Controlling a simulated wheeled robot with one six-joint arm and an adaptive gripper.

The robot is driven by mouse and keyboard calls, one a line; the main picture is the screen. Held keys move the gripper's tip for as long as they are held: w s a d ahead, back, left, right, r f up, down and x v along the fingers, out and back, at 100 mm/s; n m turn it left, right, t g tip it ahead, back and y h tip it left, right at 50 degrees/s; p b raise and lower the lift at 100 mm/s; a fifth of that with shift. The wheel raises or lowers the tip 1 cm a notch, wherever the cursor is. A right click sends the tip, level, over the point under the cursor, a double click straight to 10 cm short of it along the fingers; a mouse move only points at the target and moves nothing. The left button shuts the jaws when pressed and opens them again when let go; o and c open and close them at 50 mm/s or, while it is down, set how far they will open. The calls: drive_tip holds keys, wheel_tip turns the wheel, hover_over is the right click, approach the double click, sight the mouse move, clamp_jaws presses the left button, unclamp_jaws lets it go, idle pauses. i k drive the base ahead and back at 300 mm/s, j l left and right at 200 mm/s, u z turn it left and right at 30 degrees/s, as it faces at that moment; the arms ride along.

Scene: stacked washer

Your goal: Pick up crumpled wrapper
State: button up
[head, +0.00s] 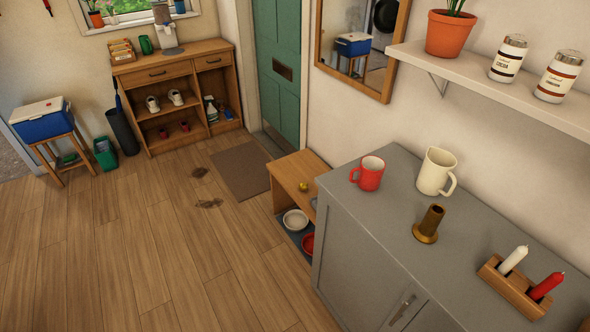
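A small crumpled yellow thing (303,187), which looks like the wrapper, lies on top of the low wooden bench (284,170) beside the grey cabinet. It is too small to make out its folds. My gripper is not in view.
The grey cabinet (393,215) bears a red mug (368,174), a cream mug (436,171), a brass holder (429,222) and a candle rack (508,290). Bowls (295,219) sit under the bench. A wall shelf (480,84) overhangs the cabinet. The wooden floor at left is open.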

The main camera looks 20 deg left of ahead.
sight(302, 186)
drive_tip(key=i+j, duration=0.15)
drive_tip(key=j, duration=0.2)
drive_tip(key=i+j, duration=0.2)
drive_tip(key=j, duration=0.15)
drive_tip(key=i+j, duration=0.15)
drive_tip(key=j, duration=0.2)
drive_tip(key=i+j, duration=0.2)
drive_tip(key=j, duration=0.15)
drive_tip(key=i+j, duration=0.15)
drive_tip(key=j, duration=0.2)
drive_tip(key=i+j, duration=0.2)
drive_tip(key=j, duration=0.15)
drive_tip(key=i+j, duration=0.25)
drive_tip(key=j, duration=0.2)
drive_tip(key=i+j, duration=0.3)
drive_tip(key=j, duration=0.15)
drive_tip(key=i+j, duration=0.25)
drive_tip(key=j, duration=0.2)
drive_tip(key=i+j, duration=0.25)
drive_tip(key=j, duration=0.2)
